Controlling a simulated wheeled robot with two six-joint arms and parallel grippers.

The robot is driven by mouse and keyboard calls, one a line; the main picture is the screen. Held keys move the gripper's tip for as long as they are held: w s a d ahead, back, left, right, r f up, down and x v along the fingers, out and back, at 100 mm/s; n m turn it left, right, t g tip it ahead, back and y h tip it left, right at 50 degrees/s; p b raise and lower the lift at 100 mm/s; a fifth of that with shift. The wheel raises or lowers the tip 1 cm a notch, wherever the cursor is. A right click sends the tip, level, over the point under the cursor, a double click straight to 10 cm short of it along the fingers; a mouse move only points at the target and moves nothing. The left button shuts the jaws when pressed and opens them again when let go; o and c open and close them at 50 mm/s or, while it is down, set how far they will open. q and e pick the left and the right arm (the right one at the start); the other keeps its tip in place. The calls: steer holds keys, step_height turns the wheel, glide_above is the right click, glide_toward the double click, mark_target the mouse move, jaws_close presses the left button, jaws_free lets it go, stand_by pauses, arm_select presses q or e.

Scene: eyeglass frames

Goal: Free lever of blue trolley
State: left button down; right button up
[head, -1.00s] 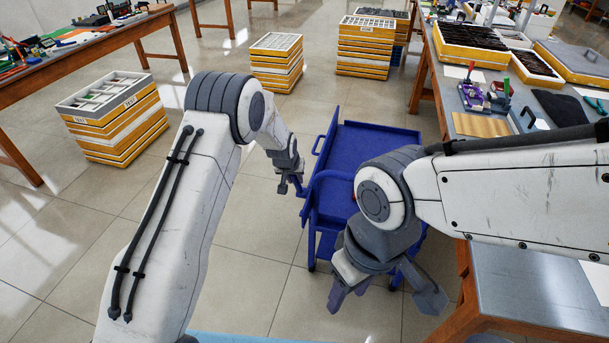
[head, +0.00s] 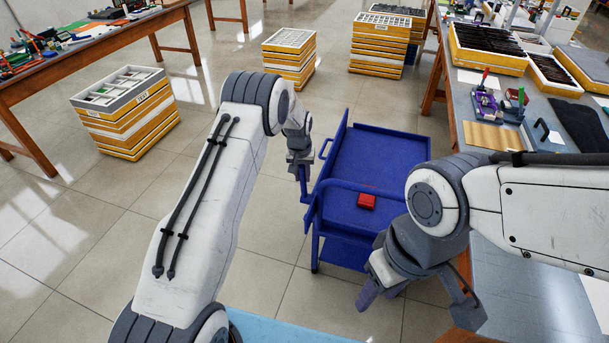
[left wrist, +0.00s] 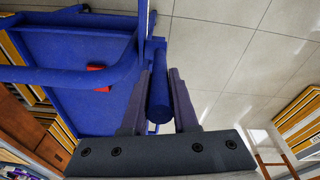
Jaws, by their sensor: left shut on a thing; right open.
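The blue trolley (head: 375,155) stands on the tiled floor in the middle of the head view. Its lever is a short blue bar at the left side, which shows clearly in the left wrist view (left wrist: 158,98). My left gripper (head: 304,190) is at that side of the trolley. Its two fingers in the left wrist view (left wrist: 158,105) close around the lever, one on each side. My right gripper (head: 418,298) is open and empty, in front of the trolley's near right corner in the head view.
A small red block (head: 366,202) lies on the trolley near its front rail. A workbench (head: 520,310) runs along the right. Stacked yellow-and-white trays (head: 125,125) stand on the floor at the left and back. Open floor lies to the trolley's left.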

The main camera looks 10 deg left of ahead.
arm_select(q)
steer(key=c, duration=0.7)
jaws_free()
steer(key=r, duration=0.3)
steer(key=s+r+b, duration=0.1)
steer(key=r, duration=0.5)
steer(key=shift+s+a+r, duration=0.1)
steer(key=shift+s+r, duration=0.15)
steer(key=shift+r, duration=0.05)
steer(key=shift+s+r, duration=0.1)
steer(key=shift+r, duration=0.25)
